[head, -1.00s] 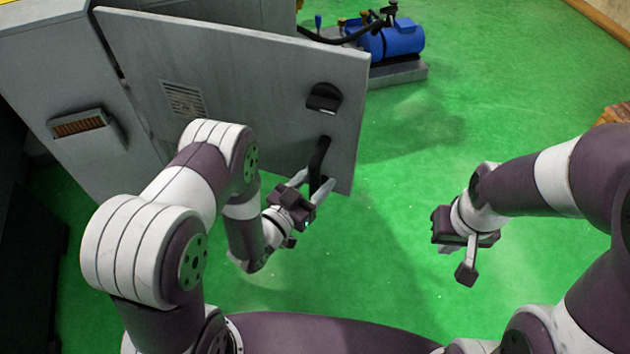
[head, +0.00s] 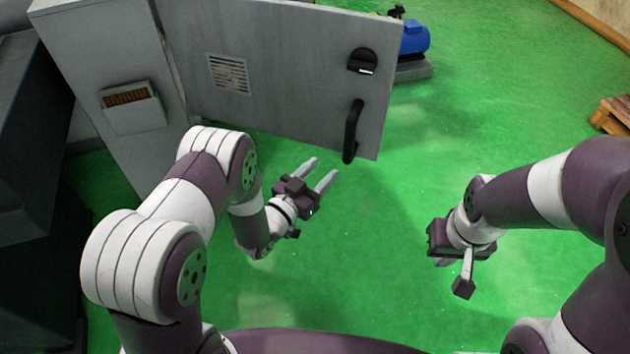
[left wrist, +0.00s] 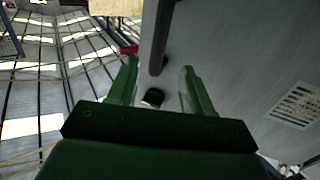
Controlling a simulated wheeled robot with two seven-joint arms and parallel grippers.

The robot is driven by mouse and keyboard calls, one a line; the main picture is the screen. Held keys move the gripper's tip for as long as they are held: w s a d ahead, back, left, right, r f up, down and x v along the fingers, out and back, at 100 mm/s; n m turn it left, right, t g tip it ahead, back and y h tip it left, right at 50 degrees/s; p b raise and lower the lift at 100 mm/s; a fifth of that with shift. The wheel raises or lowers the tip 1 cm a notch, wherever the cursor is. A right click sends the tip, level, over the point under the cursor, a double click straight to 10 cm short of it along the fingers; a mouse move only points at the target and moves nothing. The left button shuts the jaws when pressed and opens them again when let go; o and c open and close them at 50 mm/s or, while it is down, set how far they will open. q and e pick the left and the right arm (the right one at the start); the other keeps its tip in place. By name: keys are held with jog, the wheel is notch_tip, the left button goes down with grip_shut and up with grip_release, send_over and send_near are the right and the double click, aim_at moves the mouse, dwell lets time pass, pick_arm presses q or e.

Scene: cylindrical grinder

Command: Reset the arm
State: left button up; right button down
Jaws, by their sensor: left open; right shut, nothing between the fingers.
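My left gripper (head: 322,172) is open and empty over the green floor, just below and left of the black door handle (head: 352,131) in the head view. A gap shows between its fingers and the handle. The handle is on a grey cabinet door (head: 290,85) that stands open. In the left wrist view the two fingers (left wrist: 157,82) are spread, with the handle (left wrist: 161,38) beyond them. My right gripper (head: 462,288) is shut and empty, pointing down above the floor at the right.
A black latch (head: 362,61) and a vent (head: 229,74) are on the door. A blue motor (head: 414,38) stands behind it. A dark cabinet (head: 40,220) is at the left. A wooden pallet (head: 612,115) lies at the right edge. The middle floor is clear.

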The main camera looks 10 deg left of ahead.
jog(key=shift+s+a+f, duration=0.1)
jog(key=shift+s+a, duration=0.05)
jog(key=shift+s, duration=0.2)
jog(key=shift+w, duration=0.1)
